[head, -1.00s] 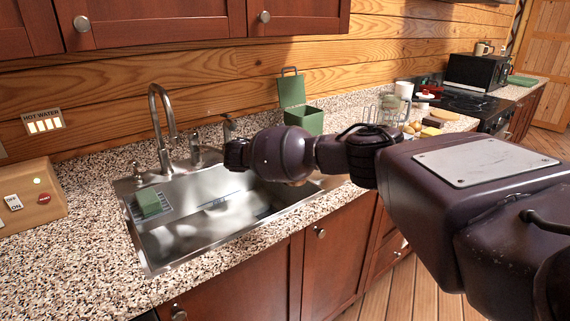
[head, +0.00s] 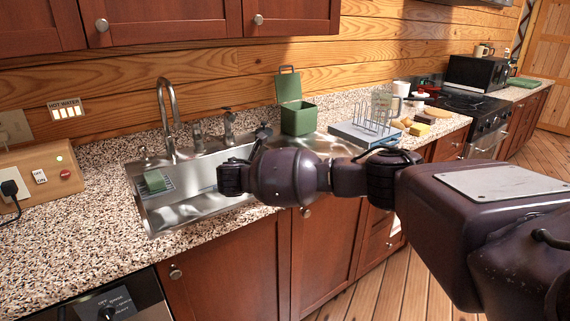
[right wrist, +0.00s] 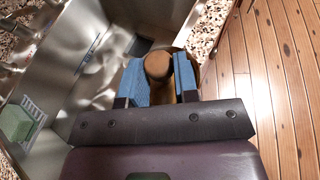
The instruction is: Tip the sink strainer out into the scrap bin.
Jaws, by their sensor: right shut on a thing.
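The scrap bin (head: 298,119) is a green box with its lid raised, standing on the counter behind the sink's right end. My right arm reaches in from the right across the sink's front right part; the gripper's fingers are hidden in the head view. In the right wrist view my right gripper (right wrist: 160,84) has its blue pads shut on a brown, round-ended handle, apparently the sink strainer's (right wrist: 158,66). The strainer's bowl and contents cannot be made out. My left gripper is not in view.
The steel sink (head: 190,212) holds a green block (head: 155,181) on a small rack at its left. A tap (head: 168,120) rises behind it.

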